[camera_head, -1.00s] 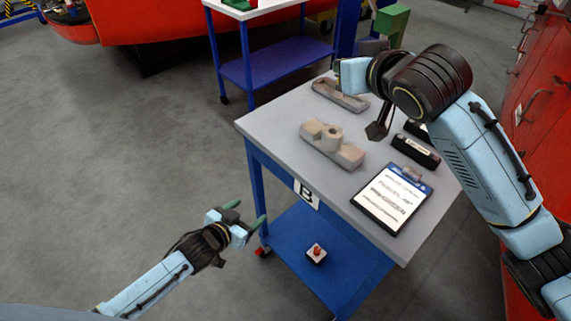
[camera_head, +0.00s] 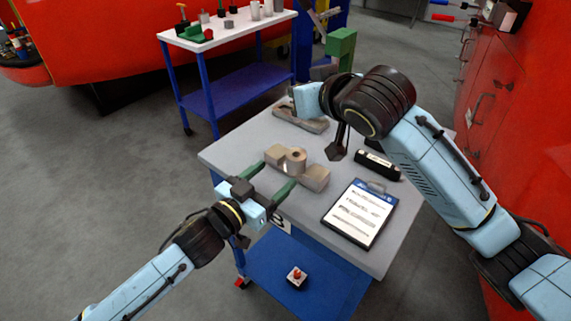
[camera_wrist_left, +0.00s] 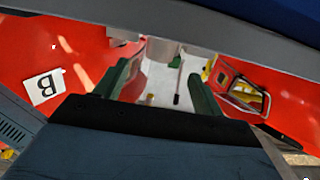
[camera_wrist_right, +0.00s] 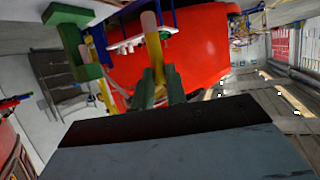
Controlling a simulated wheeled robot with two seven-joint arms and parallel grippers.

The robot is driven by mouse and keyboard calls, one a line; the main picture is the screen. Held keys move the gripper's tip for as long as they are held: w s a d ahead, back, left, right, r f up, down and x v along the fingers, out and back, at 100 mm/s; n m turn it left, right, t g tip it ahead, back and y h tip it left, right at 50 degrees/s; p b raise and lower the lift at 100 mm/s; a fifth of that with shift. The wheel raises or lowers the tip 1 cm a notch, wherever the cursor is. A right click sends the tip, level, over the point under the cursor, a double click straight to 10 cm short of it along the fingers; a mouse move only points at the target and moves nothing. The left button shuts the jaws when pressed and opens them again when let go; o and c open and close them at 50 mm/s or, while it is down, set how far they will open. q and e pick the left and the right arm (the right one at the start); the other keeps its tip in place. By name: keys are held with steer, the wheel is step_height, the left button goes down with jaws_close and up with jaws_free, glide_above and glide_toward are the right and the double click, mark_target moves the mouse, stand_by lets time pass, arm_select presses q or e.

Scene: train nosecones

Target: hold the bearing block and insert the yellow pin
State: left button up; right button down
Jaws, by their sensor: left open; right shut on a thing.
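The beige bearing block (camera_head: 314,178), with a round upright boss that has a hole in its top, lies on the grey table. My left gripper (camera_head: 271,172) is open at the table's near edge. Its green fingers point at the block's boss side; I cannot tell whether they touch it. The fingers also show apart in the left wrist view (camera_wrist_left: 162,80). My right gripper (camera_wrist_right: 160,88) is shut on the yellow pin (camera_wrist_right: 155,50), which has a pale pinkish end, as the right wrist view shows. In the head view that gripper's fingers and the pin are hidden.
A second beige part (camera_head: 310,124) lies farther back on the table (camera_head: 235,150). A clipboard (camera_head: 357,213) and a black case (camera_head: 378,165) lie to the right. A red-button box (camera_head: 297,277) sits on the blue lower shelf. A white-topped cart (camera_head: 225,32) stands behind.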

mark_target(289, 163)
arm_select(q)
steer(key=x, duration=0.6)
steer(key=shift+w+d, duration=0.2)
steer(key=shift+w, duration=0.05)
steer(key=c, duration=1.4)
steer(key=shift+c, duration=0.2)
arm_select(e)
steer(key=f, duration=0.4)
steer(key=f+n+g+y, duration=0.1)
steer(key=f, duration=0.3)
steer(key=f+n+y, duration=0.1)
steer(key=f, duration=0.3)
steer(key=shift+d+f, duration=0.2)
steer(key=shift+f, duration=0.2)
